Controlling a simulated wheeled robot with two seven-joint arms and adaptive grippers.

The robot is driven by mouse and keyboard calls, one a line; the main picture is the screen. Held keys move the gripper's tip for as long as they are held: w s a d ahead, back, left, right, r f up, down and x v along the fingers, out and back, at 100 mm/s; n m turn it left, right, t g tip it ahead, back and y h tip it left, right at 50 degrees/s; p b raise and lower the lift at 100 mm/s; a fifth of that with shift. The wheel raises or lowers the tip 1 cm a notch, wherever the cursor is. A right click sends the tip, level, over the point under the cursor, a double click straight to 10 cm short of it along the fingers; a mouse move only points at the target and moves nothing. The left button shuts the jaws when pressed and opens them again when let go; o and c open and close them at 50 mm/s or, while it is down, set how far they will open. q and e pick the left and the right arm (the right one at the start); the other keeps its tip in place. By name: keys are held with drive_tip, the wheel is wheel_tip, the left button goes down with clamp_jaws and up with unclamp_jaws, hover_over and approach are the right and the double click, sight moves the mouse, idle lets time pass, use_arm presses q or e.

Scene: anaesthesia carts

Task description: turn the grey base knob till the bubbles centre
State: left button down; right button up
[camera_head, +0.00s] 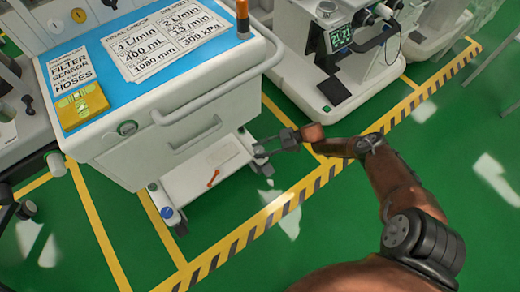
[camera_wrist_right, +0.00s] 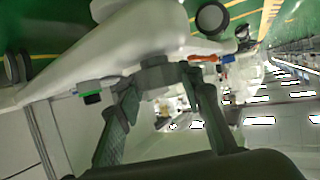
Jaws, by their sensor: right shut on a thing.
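The white cart (camera_head: 165,120) stands at the upper left with its low base (camera_head: 195,183) under it. My right gripper (camera_head: 262,151) is at the right edge of that base. In the right wrist view the fingers (camera_wrist_right: 157,82) close around a grey knob (camera_wrist_right: 154,74) under the white base. The knob is too small to tell in the head view. A yellow block (camera_head: 80,106) lies on the blue mat on the cart top; I cannot make out any bubbles in it. My left gripper does not show.
Printed sheets (camera_head: 165,38) lie on the blue mat (camera_head: 215,60). Another machine (camera_head: 335,60) with a green display stands at the upper right. The green floor (camera_head: 455,165) at the right is clear.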

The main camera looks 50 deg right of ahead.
drive_tip(key=shift+w+a+r, duration=0.15)
drive_tip(key=shift+a+r, duration=0.05)
drive_tip(key=o, duration=0.9)
drive_tip(key=shift+c, duration=0.2)
drive_tip(key=o, duration=0.3)
drive_tip(key=shift+f, duration=0.1)
drive_tip(key=shift+d, duration=0.15)
drive_tip(key=shift+s+d, duration=0.15)
drive_tip(key=shift+s, duration=0.1)
drive_tip(key=v, duration=1.1)
drive_tip(key=shift+s+d, duration=0.15)
drive_tip(key=shift+d, duration=0.1)
